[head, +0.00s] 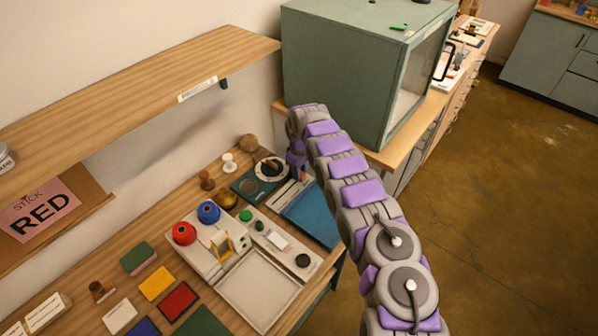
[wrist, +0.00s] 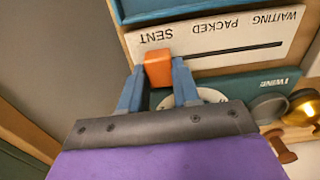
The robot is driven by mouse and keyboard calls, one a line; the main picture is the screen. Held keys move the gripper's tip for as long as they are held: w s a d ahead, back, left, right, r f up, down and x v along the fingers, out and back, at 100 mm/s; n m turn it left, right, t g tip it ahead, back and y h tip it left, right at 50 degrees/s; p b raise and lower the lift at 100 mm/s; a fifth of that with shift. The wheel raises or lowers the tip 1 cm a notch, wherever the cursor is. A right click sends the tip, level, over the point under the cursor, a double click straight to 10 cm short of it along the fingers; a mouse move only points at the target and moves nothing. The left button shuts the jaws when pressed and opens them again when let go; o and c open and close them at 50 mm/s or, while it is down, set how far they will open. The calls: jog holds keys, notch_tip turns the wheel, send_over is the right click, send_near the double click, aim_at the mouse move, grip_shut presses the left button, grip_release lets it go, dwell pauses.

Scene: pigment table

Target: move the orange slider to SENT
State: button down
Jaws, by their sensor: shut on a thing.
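The orange slider (wrist: 158,68) is between the two blue fingers of my gripper (wrist: 159,76) in the wrist view, and the gripper is shut on it. The slider is at the SENT end of a pale label panel (wrist: 215,62), level with the word SENT, which reads upside down. The dark slot (wrist: 240,50) runs from the slider past PACKED to WAITING on the right. In the head view my gripper (head: 297,172) reaches down at the back of the table, and the arm largely hides the slider.
A teal board marked WINE (wrist: 270,82) lies beside the panel, with a gold knob (wrist: 305,104) near it. In the head view a blue tray (head: 315,218) lies in front and a green cabinet (head: 345,70) stands behind my arm. A wooden shelf (head: 130,85) overhangs at left.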

jog(key=shift+w+d+r, duration=0.1)
jog(key=shift+w, duration=0.1)
jog(key=c, duration=1)
grip_release()
jog(key=shift+c, duration=0.2)
jog(key=shift+o, duration=1.2)
jog(key=shift+d, duration=0.15)
notch_tip(320, 180, up, 17)
jog(key=p, duration=0.3)
jog(key=shift+r, duration=0.1)
